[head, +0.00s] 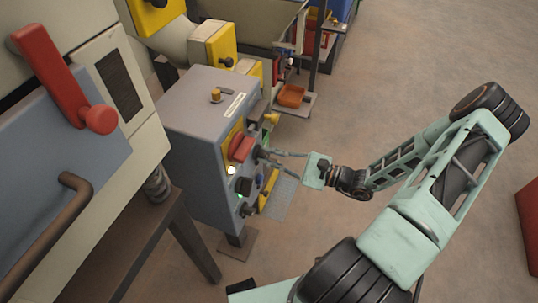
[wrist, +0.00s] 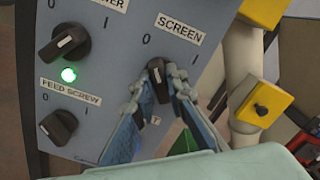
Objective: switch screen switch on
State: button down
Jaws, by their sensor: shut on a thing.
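The screen switch (wrist: 157,81) is a small black rotary knob under the "SCREEN" label, on a grey-blue panel. "0" is at its upper left and "1" at its upper right. Its white mark seems to point up, nearer the 0 side; the fingers partly hide the knob. My gripper (wrist: 157,84) is shut on this knob, one fingertip on each side. In the head view my gripper (head: 268,157) reaches the front of the grey control box (head: 205,105) from the right; the knob is hard to make out there.
A larger black knob (wrist: 63,44) at upper left points toward 1. A green lamp (wrist: 69,75) is lit below it. The feed screw knob (wrist: 58,127) points toward 0. A yellow block (wrist: 263,105) on a pipe stands right of the panel. Open floor (head: 380,90) lies right of the box.

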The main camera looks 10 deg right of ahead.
jog(key=m+p, duration=0.2)
jog(key=m, duration=0.1)
jog(key=shift+r+m, duration=0.15)
jog(key=shift+m, duration=0.15)
jog(key=m+p, duration=0.1)
jog(key=m, duration=0.2)
jog(key=shift+d+m+p, duration=0.1)
jog(key=shift+m+p, duration=0.2)
jog(key=shift+m, duration=0.1)
jog(key=m+p, duration=0.1)
jog(key=m, duration=0.3)
jog(key=shift+w, duration=0.1)
jog(key=shift+m+p, duration=0.4)
jog(key=shift+m, duration=1.6)
jog(key=shift+f, duration=0.2)
jog(key=c, duration=1.9)
grip_release()
jog(key=shift+c, duration=0.2)
jog(key=shift+d, duration=0.1)
jog(key=v, duration=1.2)
